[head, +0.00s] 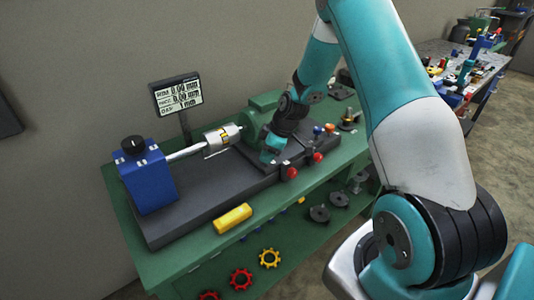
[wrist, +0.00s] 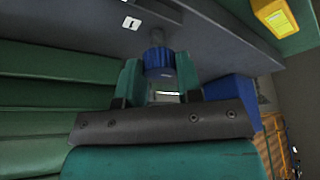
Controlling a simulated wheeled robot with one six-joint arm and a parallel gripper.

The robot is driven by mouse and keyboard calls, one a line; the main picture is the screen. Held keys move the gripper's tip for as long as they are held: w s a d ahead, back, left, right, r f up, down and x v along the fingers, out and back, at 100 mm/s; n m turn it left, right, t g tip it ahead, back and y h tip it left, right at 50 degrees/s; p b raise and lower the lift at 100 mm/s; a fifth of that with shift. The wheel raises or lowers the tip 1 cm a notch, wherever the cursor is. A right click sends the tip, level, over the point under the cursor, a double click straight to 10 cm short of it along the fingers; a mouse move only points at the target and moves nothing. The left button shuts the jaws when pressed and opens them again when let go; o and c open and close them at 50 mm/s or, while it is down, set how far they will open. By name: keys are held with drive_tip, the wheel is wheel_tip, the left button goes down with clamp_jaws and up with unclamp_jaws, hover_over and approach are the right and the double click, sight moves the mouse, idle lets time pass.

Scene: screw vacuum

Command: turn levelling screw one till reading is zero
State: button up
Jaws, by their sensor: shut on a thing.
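The levelling screw is a blue knurled knob (wrist: 158,60) under a grey plate in the wrist view, beside a white label marked 1 (wrist: 131,23). My gripper (wrist: 159,74) has its two green fingers on either side of the knob and is shut on it. In the head view my gripper (head: 270,152) is at the middle of the green bench, and it hides the knob there. The readout screen (head: 177,95) shows small dark text; two lines appear to read 0.00 mm, and the last appears to read 1 mm.
A blue block with a black knob (head: 148,175) and a silver shaft (head: 185,151) stand left of my gripper. Red knobs (head: 318,157) and a small blue knob (head: 317,130) are close on its right. A yellow block (head: 232,218) lies at the front.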

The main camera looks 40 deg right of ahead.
drive_tip(key=o, duration=0.9)
drive_tip(key=shift+o, duration=0.2)
drive_tip(key=b+v, duration=0.2)
drive_tip(key=v, duration=1.5)
drive_tip(key=shift+r, duration=0.25)
